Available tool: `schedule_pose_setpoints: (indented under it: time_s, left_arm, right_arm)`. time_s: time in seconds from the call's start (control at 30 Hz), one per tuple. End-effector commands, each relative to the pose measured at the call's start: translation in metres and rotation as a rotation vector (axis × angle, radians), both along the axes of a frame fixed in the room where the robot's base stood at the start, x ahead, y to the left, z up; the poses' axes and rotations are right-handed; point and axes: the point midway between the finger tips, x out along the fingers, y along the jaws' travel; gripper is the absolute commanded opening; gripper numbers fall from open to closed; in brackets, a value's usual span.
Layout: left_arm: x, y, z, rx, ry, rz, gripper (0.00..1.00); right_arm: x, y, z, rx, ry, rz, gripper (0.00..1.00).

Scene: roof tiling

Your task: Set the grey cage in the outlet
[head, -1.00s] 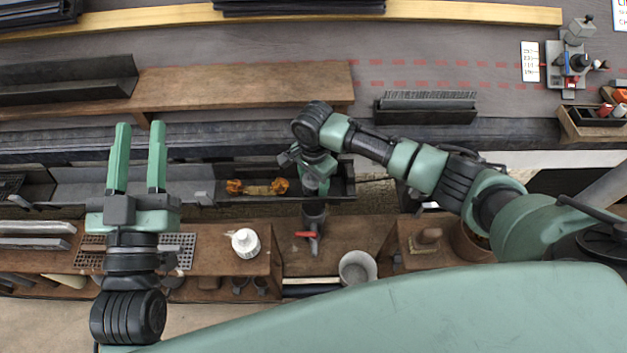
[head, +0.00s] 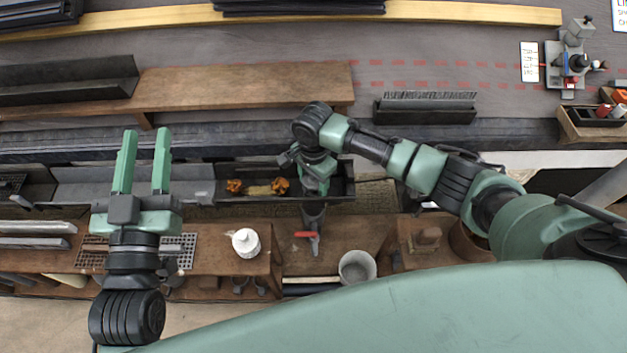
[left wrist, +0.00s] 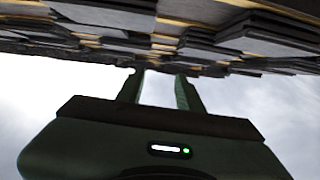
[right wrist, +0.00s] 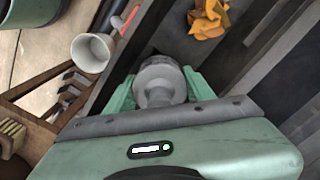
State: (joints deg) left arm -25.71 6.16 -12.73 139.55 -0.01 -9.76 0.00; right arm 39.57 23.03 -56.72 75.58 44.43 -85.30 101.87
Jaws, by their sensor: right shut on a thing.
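My right gripper (head: 316,182) points down into the right part of the dark gutter (head: 346,182). It is shut on a grey rounded piece, which I take to be the grey cage (right wrist: 160,82), seen between the fingers in the right wrist view. In the head view the gripper hides the cage and the outlet opening, so I cannot tell whether the cage sits in it. A grey outlet pipe (head: 313,213) with a red handle shows just below the gutter there. My left gripper (head: 143,165) is open and empty, to the left above the gutter and bench.
Orange leaf-like clumps (head: 279,185) lie in the gutter left of my right gripper.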

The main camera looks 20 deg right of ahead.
Motion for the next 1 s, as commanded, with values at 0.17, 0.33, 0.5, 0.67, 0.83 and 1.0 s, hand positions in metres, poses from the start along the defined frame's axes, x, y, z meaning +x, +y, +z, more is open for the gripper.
schedule_pose_setpoints:
  time_s: [0.17,0.33,0.5,0.67,0.83,1.0]
  left_arm:
    - [0.001,0.000,-0.003,0.005,0.016,0.001,0.36]
    - [0.002,0.001,-0.006,0.010,0.033,0.001,0.36]
    - [0.002,0.001,-0.010,0.016,0.052,0.003,0.36]
    - [0.002,0.001,-0.013,0.019,0.068,0.004,0.36]
    - [0.003,0.001,-0.017,0.024,0.089,0.004,0.36]
    - [0.003,0.002,-0.020,0.028,0.102,0.005,0.36]
  right_arm:
    - [0.000,0.000,0.000,0.000,0.000,0.000,0.15]
    - [0.000,0.000,0.000,0.000,0.000,0.000,0.15]
    - [0.000,0.000,0.000,0.000,0.000,0.000,0.15]
    - [0.000,0.000,0.000,0.000,0.000,0.000,0.15]
    - [0.000,0.000,0.000,0.000,0.000,0.000,0.15]
    - [0.000,0.000,0.000,0.000,0.000,0.000,0.15]
